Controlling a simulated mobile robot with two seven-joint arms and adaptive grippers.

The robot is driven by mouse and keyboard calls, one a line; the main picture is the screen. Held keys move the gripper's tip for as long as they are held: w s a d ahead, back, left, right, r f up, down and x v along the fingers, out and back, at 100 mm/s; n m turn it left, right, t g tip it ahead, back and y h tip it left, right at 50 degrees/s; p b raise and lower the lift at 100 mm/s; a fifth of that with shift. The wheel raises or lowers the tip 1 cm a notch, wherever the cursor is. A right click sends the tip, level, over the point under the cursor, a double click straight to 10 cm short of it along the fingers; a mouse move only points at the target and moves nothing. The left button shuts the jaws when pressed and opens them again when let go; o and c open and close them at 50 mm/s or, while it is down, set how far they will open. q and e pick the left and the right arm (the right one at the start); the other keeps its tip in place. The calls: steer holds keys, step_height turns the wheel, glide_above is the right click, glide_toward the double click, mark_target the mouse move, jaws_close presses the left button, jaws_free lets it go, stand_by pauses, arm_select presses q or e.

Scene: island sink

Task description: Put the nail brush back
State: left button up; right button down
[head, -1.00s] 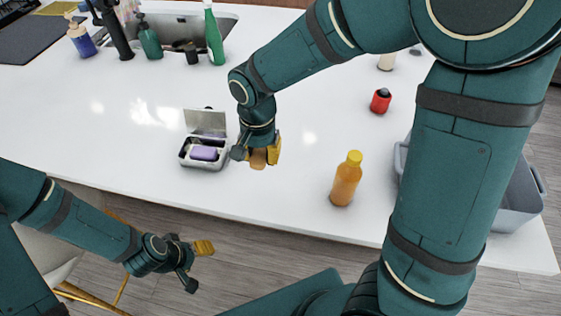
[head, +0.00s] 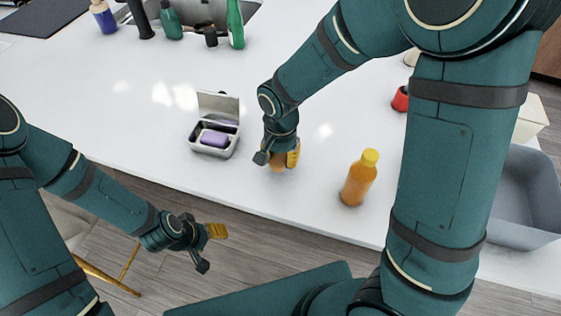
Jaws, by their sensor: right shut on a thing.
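My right gripper (head: 277,160) is shut on a small tan-brown thing, probably the nail brush (head: 277,168), at the counter surface. The fingers cover most of it, and I cannot tell whether it touches the counter. An open metal tin (head: 209,149) with its lid raised stands just left of this gripper. A purple block (head: 214,138) lies in the tin. My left gripper (head: 207,249) is open and empty, past the counter's front edge over the floor.
An orange bottle with a yellow cap (head: 358,180) stands right of the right gripper. A grey bin (head: 525,205) and a partly hidden red item (head: 400,99) are farther right. Bottles, including a green one (head: 235,25), stand by the sink at the back. The counter (head: 120,120) left of the tin is clear.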

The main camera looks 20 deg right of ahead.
step_height(320, 180, down, 2)
steer(key=shift+w+f, duration=0.1)
steer(key=shift+f, duration=0.1)
steer(key=shift+f+b, duration=0.1)
steer(key=shift+b, duration=0.2)
steer(key=c, duration=0.7)
jaws_free()
steer(key=shift+r, duration=0.5)
step_height(320, 180, up, 11)
steer(key=p, duration=0.2)
steer(key=shift+r+p, duration=0.15)
steer(key=shift+p, duration=0.2)
